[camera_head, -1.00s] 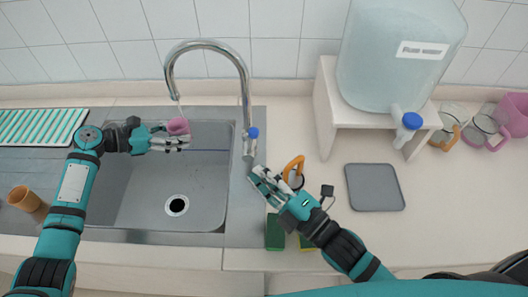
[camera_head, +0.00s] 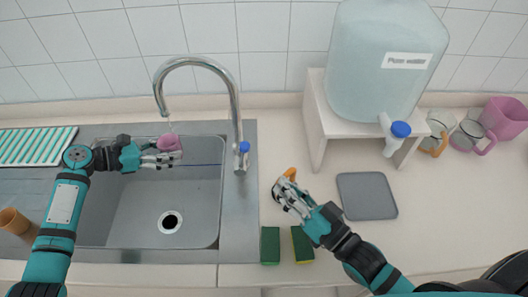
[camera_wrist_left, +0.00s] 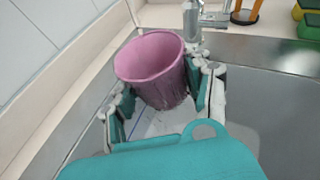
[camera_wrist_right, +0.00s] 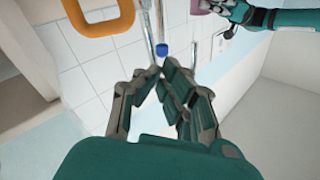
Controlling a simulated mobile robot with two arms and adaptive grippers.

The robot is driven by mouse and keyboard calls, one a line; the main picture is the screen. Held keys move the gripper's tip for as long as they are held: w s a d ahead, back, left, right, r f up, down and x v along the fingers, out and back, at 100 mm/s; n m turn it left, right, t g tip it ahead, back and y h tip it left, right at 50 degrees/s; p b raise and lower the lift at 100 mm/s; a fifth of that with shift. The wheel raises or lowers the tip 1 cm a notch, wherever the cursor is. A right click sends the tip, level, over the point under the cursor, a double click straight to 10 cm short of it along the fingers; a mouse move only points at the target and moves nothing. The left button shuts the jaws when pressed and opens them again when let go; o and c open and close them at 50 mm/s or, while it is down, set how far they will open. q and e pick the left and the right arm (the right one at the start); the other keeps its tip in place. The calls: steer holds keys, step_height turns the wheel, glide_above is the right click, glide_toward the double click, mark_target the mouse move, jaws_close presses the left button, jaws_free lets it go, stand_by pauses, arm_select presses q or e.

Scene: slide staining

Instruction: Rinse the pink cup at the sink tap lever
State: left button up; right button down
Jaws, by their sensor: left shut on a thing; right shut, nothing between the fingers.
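The pink cup (camera_head: 171,143) is over the sink basin, under the tap spout; it shows upright and a little tilted in the left wrist view (camera_wrist_left: 152,68). My left gripper (camera_head: 160,157) is shut around the cup's sides. A thin pale stream seems to run from the spout toward the cup. The tap (camera_head: 235,110) stands at the basin's right edge, its blue-tipped lever (camera_head: 244,147) on its side. My right gripper (camera_head: 280,190) is shut and empty over the counter, apart from the lever; the right wrist view shows its fingers (camera_wrist_right: 160,85) with the blue tip beyond.
An orange-handled object (camera_head: 290,174) is close by my right gripper. Two sponges (camera_head: 270,246) lie at the counter's front. A grey mat (camera_head: 367,196), the water tank (camera_head: 385,60) on its stand (camera_head: 316,115) and several mugs are on the right. A brown cup (camera_head: 14,221) stands left.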

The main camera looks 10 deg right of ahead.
mark_target(242, 158)
steer(key=shift+s+d+f+m+t+h, duration=0.15)
steer(key=shift+d+m, duration=0.7)
steer(key=shift+m, duration=1.65)
steer(key=shift+w+d+f+m+t+h, duration=0.2)
steer(key=shift+d+m, duration=0.6)
steer(key=shift+m, duration=1.7)
steer(key=shift+s+d+r+m+g+h, duration=0.2)
steer(key=shift+d+m, duration=0.65)
steer(key=shift+m, duration=1.65)
steer(key=s+a+x, duration=0.1)
steer(key=a+x, duration=0.1)
steer(key=x, duration=1)
steer(key=shift+w+a, duration=0.3)
steer(key=shift+a, duration=0.05)
